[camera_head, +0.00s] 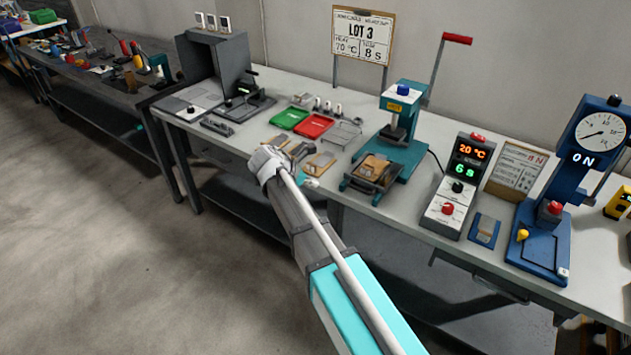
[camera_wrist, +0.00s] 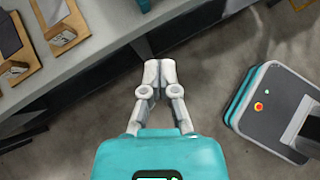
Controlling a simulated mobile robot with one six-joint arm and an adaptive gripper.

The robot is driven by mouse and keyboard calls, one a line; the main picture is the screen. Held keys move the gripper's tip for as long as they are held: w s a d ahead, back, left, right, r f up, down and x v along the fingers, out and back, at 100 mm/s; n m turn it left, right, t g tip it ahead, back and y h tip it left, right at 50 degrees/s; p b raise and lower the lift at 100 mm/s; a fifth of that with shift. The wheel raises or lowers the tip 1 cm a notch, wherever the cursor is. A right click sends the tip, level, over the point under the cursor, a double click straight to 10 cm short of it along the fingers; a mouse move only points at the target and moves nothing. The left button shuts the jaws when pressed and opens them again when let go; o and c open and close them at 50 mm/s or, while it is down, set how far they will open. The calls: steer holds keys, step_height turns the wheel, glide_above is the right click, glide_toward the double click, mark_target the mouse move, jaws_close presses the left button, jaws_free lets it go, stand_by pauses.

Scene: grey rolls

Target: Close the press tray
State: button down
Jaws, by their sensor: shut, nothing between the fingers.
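The press (camera_head: 403,108) is teal with a yellow HOT label and a long red-handled lever raised at its right. Its dark press tray (camera_head: 361,188) sticks out at the front toward the table edge, with a brown piece (camera_head: 376,167) lying on it. My gripper (camera_head: 310,183) is at the table's front edge, left of the tray and apart from it. In the wrist view my gripper (camera_wrist: 159,72) has its fingertips together, empty, over the floor beside the table edge. The tray cannot be made out in the wrist view; only a small teal part shows at the top.
Wooden boards with grey pieces (camera_head: 320,163) lie left of the tray, also in the wrist view (camera_wrist: 62,38). Green (camera_head: 289,118) and red (camera_head: 314,126) trays sit behind. A control box (camera_head: 457,187) reading 20 °C and 6 s and a blue gauge press (camera_head: 545,235) stand right.

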stand_by(0.3)
steer(key=s+d+f+m+g+y, duration=0.2)
steer(key=s+d+f+m+y, duration=0.1)
steer(key=s+d+m, duration=0.6)
steer(key=s+d+f+m+g+y, duration=0.2)
steer(key=s+d+m+y, duration=0.3)
steer(key=s+d+m, duration=0.5)
steer(key=shift+s+d+f+m+g, duration=0.35)
steer(key=shift+d+m, duration=0.4)
steer(key=shift+m, duration=1.85)
steer(key=shift+w+f, duration=0.1)
